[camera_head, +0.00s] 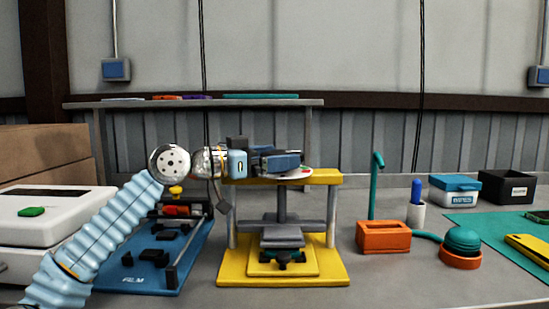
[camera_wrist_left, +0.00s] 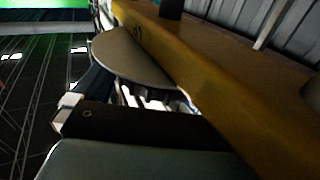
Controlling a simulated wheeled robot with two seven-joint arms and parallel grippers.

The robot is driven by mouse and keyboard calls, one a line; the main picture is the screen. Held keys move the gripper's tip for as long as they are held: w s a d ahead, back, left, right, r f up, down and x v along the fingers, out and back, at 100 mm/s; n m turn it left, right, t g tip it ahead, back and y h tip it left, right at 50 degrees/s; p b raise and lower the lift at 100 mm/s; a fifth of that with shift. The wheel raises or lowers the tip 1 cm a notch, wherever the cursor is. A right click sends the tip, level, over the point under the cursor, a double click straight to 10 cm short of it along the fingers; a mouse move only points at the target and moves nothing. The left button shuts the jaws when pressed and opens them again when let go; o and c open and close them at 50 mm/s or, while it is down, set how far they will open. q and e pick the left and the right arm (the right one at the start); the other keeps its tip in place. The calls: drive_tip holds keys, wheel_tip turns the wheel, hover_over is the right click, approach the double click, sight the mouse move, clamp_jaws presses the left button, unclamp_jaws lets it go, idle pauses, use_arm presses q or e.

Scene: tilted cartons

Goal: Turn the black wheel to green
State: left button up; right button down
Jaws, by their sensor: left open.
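A yellow press-like stand (camera_head: 333,264) has a yellow top beam (camera_head: 325,178) on grey posts. A pale round dial (camera_head: 303,174) with red and green marks lies on the beam, partly covered by my left gripper. My left gripper (camera_head: 297,160) is open, held level just above the dial and pointing right. I cannot make out the black wheel for certain in the head view; the gripper hides that spot. In the left wrist view a dark grey disc edge (camera_wrist_left: 135,58) shows beside the yellow beam (camera_wrist_left: 215,85), close to the gripper's dark finger (camera_wrist_left: 145,125). Contact cannot be told.
A blue fixture labelled FILM (camera_head: 140,272) stands left of the stand, a white machine (camera_head: 45,215) further left. To the right are an orange block (camera_head: 383,237), a teal post (camera_head: 374,190) and a teal ball (camera_head: 462,240). A shelf (camera_head: 120,104) runs behind.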

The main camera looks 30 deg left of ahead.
use_arm(q)
drive_tip(key=b+v, duration=0.2)
drive_tip(key=v, duration=1.1)
drive_tip(key=shift+s+b, duration=0.3)
drive_tip(key=shift+b, duration=0.05)
drive_tip(key=shift+a, duration=0.15)
drive_tip(key=shift+f, duration=0.1)
